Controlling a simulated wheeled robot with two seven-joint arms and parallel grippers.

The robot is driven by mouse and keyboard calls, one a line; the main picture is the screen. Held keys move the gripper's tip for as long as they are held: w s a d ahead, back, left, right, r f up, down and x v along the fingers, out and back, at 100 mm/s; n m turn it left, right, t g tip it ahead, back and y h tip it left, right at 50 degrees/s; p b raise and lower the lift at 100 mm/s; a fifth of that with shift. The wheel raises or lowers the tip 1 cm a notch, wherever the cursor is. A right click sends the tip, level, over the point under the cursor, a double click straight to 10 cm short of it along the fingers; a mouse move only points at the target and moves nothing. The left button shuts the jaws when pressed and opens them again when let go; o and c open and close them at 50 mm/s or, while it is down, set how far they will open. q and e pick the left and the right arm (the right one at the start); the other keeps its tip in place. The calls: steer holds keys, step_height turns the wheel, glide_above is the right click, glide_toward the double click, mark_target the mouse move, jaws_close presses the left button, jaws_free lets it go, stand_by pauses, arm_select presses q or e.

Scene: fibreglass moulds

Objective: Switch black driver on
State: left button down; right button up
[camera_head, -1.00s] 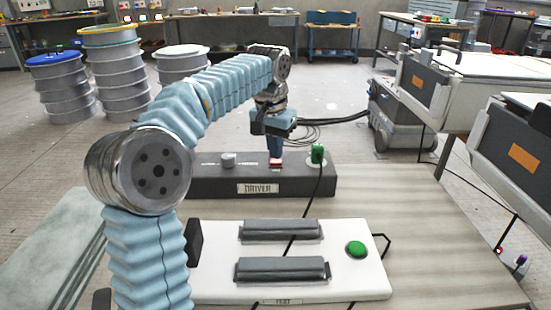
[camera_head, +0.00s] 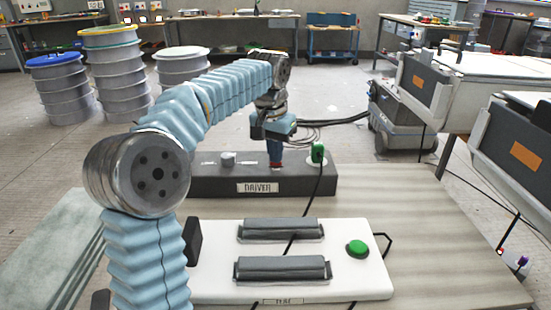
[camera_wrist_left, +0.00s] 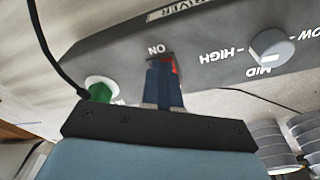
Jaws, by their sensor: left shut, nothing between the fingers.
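The black driver (camera_head: 215,186) is a long dark box labelled DRIVER on the wooden table. A red switch (camera_wrist_left: 175,66) sits on its top beside the word ON, mostly hidden by my fingers. My left gripper (camera_head: 276,165) is shut and empty, pointing down at this switch. In the left wrist view my fingertips (camera_wrist_left: 164,62) overlap the switch; they look to be touching it, but contact is not clear. Whether the switch is on cannot be told. My right gripper is not in view.
A grey knob (camera_head: 228,159) with LOW, MID and HIGH marks stands left of the switch. A green plug (camera_head: 317,153) with a black cable is at its right. A white box (camera_head: 215,285) with two grey bars and a green button (camera_head: 357,249) lies nearer.

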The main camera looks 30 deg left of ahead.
arm_select(q)
steer(key=shift+f, duration=0.15)
step_height(320, 180, up, 3)
steer(key=p, duration=0.2)
steer(key=shift+p, duration=0.4)
steer(key=shift+r, duration=2.05)
